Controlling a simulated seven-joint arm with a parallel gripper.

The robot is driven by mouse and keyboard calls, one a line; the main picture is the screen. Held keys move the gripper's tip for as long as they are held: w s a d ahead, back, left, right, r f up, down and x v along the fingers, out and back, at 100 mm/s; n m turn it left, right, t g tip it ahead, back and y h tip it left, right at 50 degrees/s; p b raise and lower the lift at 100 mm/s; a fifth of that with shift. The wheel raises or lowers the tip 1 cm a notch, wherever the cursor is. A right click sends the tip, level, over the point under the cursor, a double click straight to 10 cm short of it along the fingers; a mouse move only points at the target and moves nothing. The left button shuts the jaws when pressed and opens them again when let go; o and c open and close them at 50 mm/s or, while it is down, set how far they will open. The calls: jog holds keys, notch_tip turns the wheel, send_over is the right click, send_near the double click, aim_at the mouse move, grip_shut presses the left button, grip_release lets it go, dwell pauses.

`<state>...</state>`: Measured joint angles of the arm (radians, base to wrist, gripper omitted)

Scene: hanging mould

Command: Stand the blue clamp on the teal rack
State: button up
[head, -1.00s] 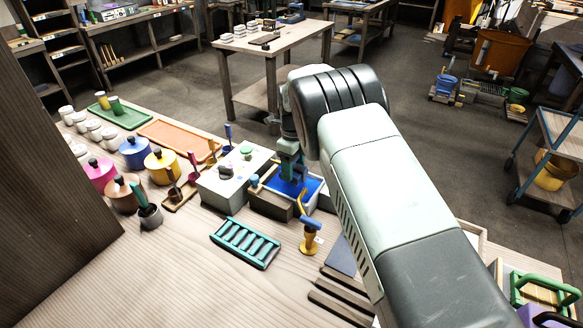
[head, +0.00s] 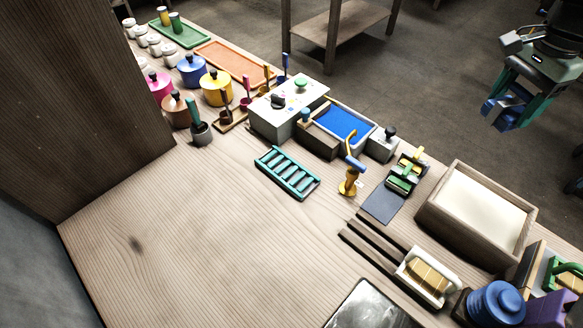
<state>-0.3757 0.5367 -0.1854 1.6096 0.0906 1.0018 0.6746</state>
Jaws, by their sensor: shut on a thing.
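The teal rack (head: 287,173), a slatted frame, lies empty on the wooden bench near the middle of the head view. My gripper (head: 520,100) is at the upper right, with teal fingers pointing down, well to the right of the rack and seen against the floor. It is shut on the blue clamp (head: 499,115), a small blocky blue piece at the fingertips. The fingers hide part of the clamp, so its full shape and tilt are hard to tell.
A blue-lined tray (head: 345,122) and a grey box (head: 288,106) stand behind the rack. A yellow stand with a blue bar (head: 350,176) stands to its right. Coloured pots (head: 215,88) are at the left. The bench in front of the rack is clear.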

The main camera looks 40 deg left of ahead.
jog(key=s+d+r+n, duration=0.2)
jog(key=s+d, duration=0.2)
jog(key=s, duration=0.1)
jog(key=s+a+f+m, duration=0.3)
jog(key=a+f, duration=0.1)
jog(key=a, duration=0.5)
jog(key=s+a+f+m, duration=0.2)
jog(key=a+f+m, duration=0.1)
jog(key=a, duration=0.6)
jog(key=s+a+f+m, duration=0.3)
jog(key=a+f, duration=0.1)
jog(key=a, duration=0.5)
jog(key=s+a+f+m, duration=0.5)
jog(key=s+a+f, duration=0.2)
jog(key=s+a, duration=0.4)
jog(key=f, duration=0.3)
jog(key=a+f, duration=0.1)
jog(key=f, duration=0.1)
jog(key=shift+w+f, duration=0.15)
jog(key=shift+w, duration=0.25)
jog(key=shift+f, duration=2.2)
jog(key=shift+f, duration=0.15)
